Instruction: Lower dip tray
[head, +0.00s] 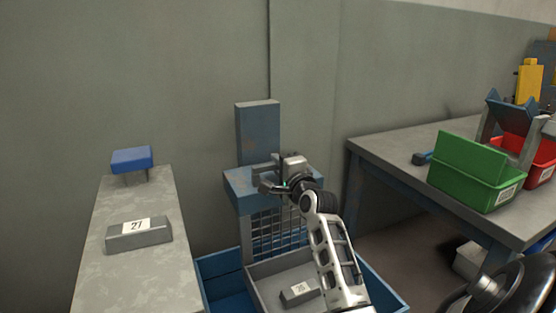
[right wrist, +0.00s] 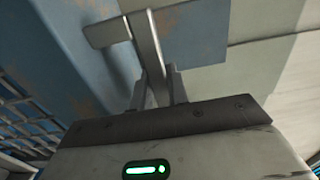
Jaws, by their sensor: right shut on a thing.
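A grey tray (head: 262,287) sits low inside a blue tub (head: 222,279) at the foot of a blue stand (head: 257,130) in the head view. A grey block with a number label (head: 299,292) lies in the tray. My right gripper (head: 278,183) is at the top of the stand, above the mesh panel (head: 278,232). In the right wrist view its fingers (right wrist: 157,92) are shut on a thin grey bar (right wrist: 147,42), which has a crosspiece beside the blue metal. My right arm hides part of the tray and tub. My left gripper is out of view.
A grey bench (head: 95,255) at left holds a grey block labelled 27 (head: 138,234) and a blue raised piece (head: 131,158). A workbench (head: 400,157) at right holds a green bin (head: 470,172) and a red bin (head: 541,155). A wall stands close behind.

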